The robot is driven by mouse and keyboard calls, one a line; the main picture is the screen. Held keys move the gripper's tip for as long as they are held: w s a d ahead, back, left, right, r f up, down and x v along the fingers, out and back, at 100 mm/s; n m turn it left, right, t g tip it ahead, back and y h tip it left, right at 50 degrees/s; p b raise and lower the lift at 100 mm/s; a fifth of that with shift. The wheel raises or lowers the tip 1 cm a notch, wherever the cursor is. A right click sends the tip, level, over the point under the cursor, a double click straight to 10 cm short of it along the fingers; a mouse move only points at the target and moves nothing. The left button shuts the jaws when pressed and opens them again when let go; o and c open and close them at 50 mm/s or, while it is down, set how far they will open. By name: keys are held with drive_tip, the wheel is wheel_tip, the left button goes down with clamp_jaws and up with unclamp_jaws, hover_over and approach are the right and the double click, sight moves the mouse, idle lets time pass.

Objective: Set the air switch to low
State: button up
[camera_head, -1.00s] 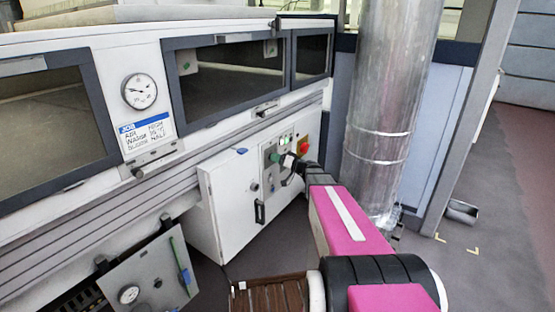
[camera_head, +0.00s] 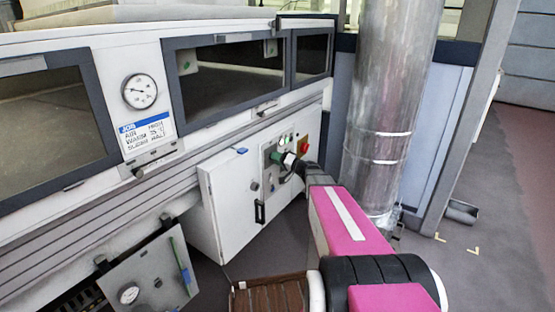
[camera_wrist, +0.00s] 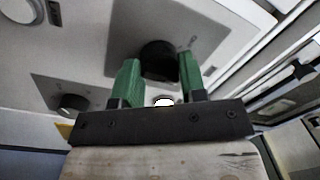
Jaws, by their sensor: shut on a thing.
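My gripper (camera_head: 288,160) is at the small control panel on the white cabinet, right of centre in the head view. In the wrist view its two green fingers (camera_wrist: 160,62) stand on either side of a round black knob (camera_wrist: 158,48) and are shut on it. The knob sits on a grey plate with small marks that I cannot read. I cannot tell from the lettering whether this knob is the air switch, nor its setting. A second dark knob (camera_wrist: 72,105) is on a separate plate to the left in the wrist view.
A red knob (camera_head: 304,146) is right of my gripper. The white cabinet (camera_head: 222,205) has a black handle (camera_head: 260,211). A silver duct (camera_head: 385,110) stands close right of my arm.

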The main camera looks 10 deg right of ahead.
drive_tip(key=o, duration=0.9)
drive_tip(key=shift+s+a, duration=0.2)
drive_tip(key=shift+s, duration=0.05)
drive_tip(key=v, duration=1)
drive_tip(key=shift+s+d, duration=0.3)
drive_tip(key=s+a+f+n+g+h, duration=0.2)
drive_tip(key=s+a+f+g+h, duration=0.2)
drive_tip(key=s+a+f+g, duration=0.6)
drive_tip(key=s+g+h, duration=0.1)
drive_tip(key=s+h, duration=0.2)
drive_tip(key=s+d+f+h, duration=0.1)
drive_tip(key=s+h, duration=0.2)
drive_tip(key=s, duration=0.1)
drive_tip(key=s+g+h, duration=0.1)
drive_tip(key=s+h, duration=0.2)
drive_tip(key=s, duration=0.1)
drive_tip(key=shift+s+d+f+g, duration=0.1)
drive_tip(key=shift+d+f+g, duration=0.1)
drive_tip(key=shift+d+g, duration=0.1)
